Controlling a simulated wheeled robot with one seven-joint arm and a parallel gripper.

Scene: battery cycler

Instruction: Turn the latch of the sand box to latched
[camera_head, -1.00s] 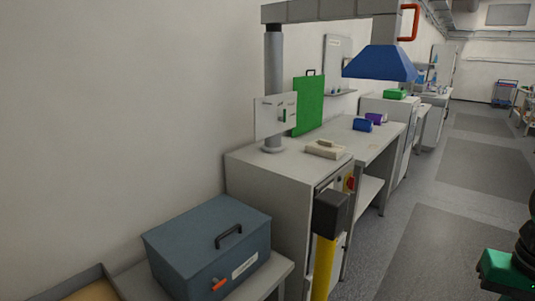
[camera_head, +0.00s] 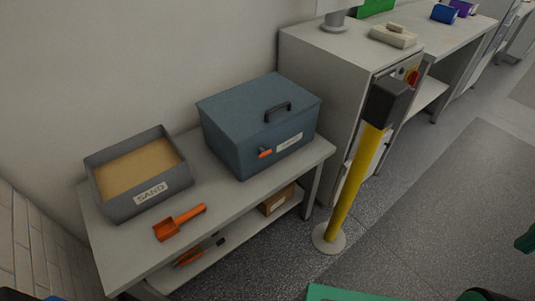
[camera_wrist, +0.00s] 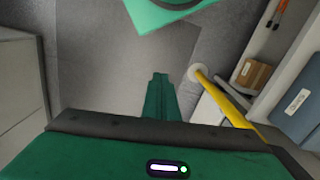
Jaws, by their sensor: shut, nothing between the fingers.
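A blue-grey lidded box (camera_head: 240,125) stands on the bench by the wall, lid down, with a black handle on top. Its orange latch (camera_head: 265,153) is on the front face, left of a white label too small to read. The latch's exact angle is hard to tell. The box also shows at the right of the wrist view (camera_wrist: 297,112), where I see no latch. An open grey bin labelled SAND (camera_head: 125,203) stands left of it. My gripper (camera_wrist: 160,77) is shut and empty in the wrist view, over the floor and well apart from the box.
A yellow post (camera_head: 345,195) with a black head stands on the floor just right of the bench (camera_head: 225,200). An orange scoop (camera_head: 178,222) lies on the bench front. A cardboard box (camera_head: 277,199) sits on the shelf below.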

